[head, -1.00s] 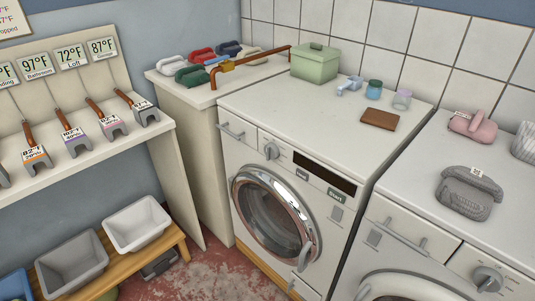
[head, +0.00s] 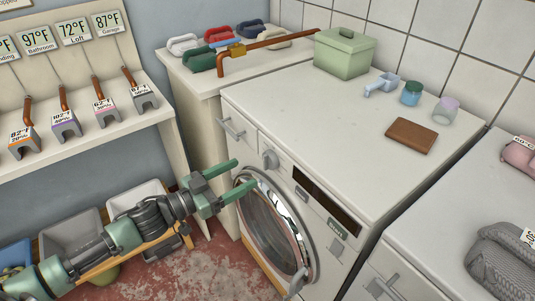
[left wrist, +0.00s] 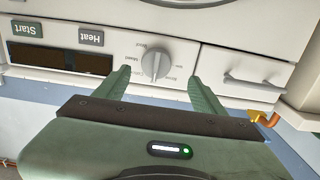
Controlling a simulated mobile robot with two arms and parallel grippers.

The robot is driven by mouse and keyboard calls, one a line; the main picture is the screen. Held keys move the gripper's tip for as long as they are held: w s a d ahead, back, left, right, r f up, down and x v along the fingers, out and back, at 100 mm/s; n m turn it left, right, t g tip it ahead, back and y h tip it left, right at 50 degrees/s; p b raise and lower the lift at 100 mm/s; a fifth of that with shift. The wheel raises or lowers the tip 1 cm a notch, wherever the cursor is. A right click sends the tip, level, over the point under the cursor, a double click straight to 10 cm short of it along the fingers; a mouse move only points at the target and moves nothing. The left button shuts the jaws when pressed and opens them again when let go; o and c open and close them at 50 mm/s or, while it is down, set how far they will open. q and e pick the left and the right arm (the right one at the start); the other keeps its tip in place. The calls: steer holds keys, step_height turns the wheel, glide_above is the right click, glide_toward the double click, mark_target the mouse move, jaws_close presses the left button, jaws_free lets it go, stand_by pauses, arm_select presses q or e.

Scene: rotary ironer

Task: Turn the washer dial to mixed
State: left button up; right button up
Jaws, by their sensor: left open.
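The washer (head: 300,110) is white, with a round glass door and a grey dial (head: 270,159) on its front panel, right of the drawer. In the left wrist view, which is upside down, the dial (left wrist: 156,64) shows as a round knob with a raised grip bar. Small labels ring it; they are too small to read surely, and I cannot tell which one it points at. My left gripper (head: 246,173) is open and empty in front of the panel. In the left wrist view its two fingers (left wrist: 158,76) stand either side of the dial, apart from it. My right gripper is out of view.
The washer has a drawer handle (head: 230,129), a dark display (head: 325,200) and a Start button (head: 335,228). On top are a green box (head: 345,58), a brown wallet-like item (head: 411,136) and small jars. A second machine stands at right; baskets (head: 72,232) sit at lower left.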

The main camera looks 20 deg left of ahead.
mark_target(264, 162)
arm_select(q)
steer(key=x, duration=0.4)
steer(key=r+p+x, duration=0.1)
steer(key=x, duration=0.1)
steer(key=shift+w+d, duration=0.1)
steer(key=shift+d, duration=0.35)
steer(key=shift+w+d, duration=0.25)
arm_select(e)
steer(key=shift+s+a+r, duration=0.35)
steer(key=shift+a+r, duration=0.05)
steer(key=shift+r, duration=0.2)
arm_select(q)
steer(key=shift+f, duration=0.1)
steer(key=shift+c, duration=0.9)
steer(key=c, duration=1.2)
steer(key=shift+o, duration=0.2)
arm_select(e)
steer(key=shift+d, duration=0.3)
